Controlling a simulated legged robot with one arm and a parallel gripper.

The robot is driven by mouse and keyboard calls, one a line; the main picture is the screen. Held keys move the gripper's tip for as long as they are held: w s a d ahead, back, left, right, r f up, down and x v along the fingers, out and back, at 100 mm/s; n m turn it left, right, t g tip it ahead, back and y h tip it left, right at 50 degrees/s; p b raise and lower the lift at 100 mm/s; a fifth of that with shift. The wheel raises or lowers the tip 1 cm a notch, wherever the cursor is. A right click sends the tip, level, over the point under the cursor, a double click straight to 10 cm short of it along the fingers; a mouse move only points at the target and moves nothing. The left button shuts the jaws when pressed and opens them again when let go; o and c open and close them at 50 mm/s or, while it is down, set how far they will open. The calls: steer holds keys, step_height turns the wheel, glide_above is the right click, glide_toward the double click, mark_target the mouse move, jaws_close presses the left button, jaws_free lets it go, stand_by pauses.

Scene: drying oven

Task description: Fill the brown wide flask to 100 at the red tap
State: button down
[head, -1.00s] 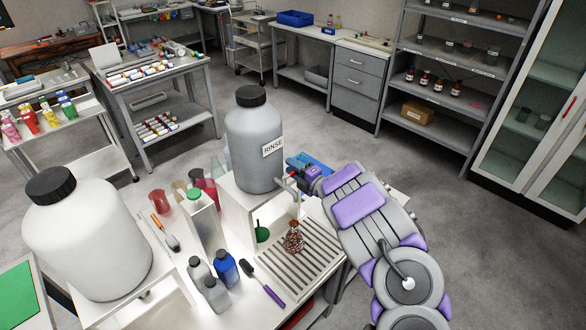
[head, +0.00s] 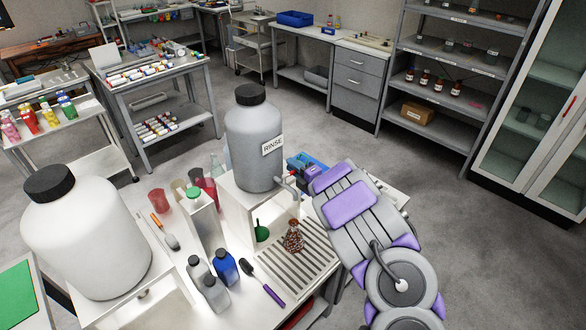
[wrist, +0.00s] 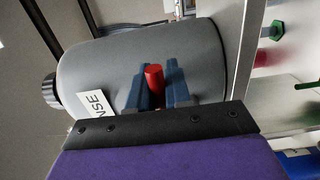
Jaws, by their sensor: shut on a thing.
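The brown wide flask (head: 293,237) stands upright on the slotted drain grate (head: 316,254), below and in front of the grey drum marked RINSE (head: 252,140). Its marks and liquid level are too small to read. In the wrist view, my gripper (wrist: 157,85) is shut on the red tap handle (wrist: 154,78) at the side of the grey drum (wrist: 95,65), with a blue-grey finger on each side of it. The tap's spout (head: 287,182) shows just above the flask in the head view.
A white drum (head: 85,235) with a black lid stands at left. Small bottles, a blue one (head: 226,267) among them, and a brush (head: 262,283) lie between it and the grate. Floor is clear at right.

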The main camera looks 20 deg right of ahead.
steer(key=shift+s+d+f+m+h+b, duration=0.15)
steer(key=shift+s+m+h+b, duration=0.1)
steer(key=shift+m+h+b, duration=0.3)
steer(key=shift+s+f+m+h+b, duration=0.1)
steer(key=shift+s+m+h+b, duration=0.15)
steer(key=shift+h, duration=0.4)
steer(key=c, duration=1.2)
jaws_free()
steer(key=shift+w, duration=0.1)
steer(key=shift+c, duration=0.2)
steer(key=shift+o, duration=0.5)
steer(key=shift+r, duration=0.1)
steer(key=shift+d, duration=0.1)
steer(key=s+d+p, duration=0.2)
steer(key=s+p, duration=0.3)
steer(key=s, duration=1.2)
steer(key=shift+d, duration=0.2)
